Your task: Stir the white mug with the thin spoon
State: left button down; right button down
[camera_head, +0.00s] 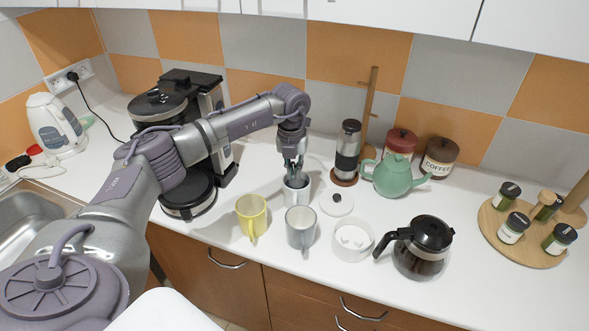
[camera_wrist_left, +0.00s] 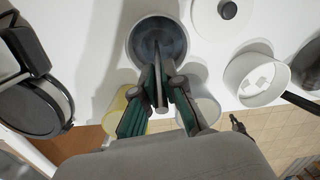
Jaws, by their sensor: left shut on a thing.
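A white mug (camera_head: 297,190) stands on the counter behind the yellow and grey mugs. In the left wrist view the white mug (camera_wrist_left: 133,38) is at the top, its round opening showing a dark inside. My left gripper (camera_head: 292,169) comes down from above, right over this mug. It is shut on the thin spoon (camera_wrist_left: 158,88), whose narrow handle shows between the fingers. The spoon points down to the mug's opening; its lower end is hidden, so I cannot tell how deep it is. My right gripper is in neither view.
A yellow mug (camera_head: 251,216) and a grey mug (camera_head: 300,230) stand close in front. A white lid (camera_head: 336,204), a white pot (camera_head: 352,243) and a glass coffee jug (camera_head: 418,250) are to the right. A coffee machine (camera_head: 187,120) stands left, a green teapot (camera_head: 397,175) behind right.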

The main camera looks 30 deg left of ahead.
pick_arm(q)
notch_tip(320, 180, up, 2)
jog(key=shift+s+d+r+p, duration=0.1)
jog(key=shift+p, duration=0.7)
notch_tip(320, 180, up, 7)
jog(key=s+p, duration=0.1)
jog(key=p, duration=0.4)
jog(key=shift+s+d, duration=0.25)
jog(key=shift+s, duration=0.15)
jog(key=shift+r, duration=0.1)
notch_tip(320, 180, up, 5)
jog(key=p, duration=0.3)
jog(key=shift+a, duration=0.1)
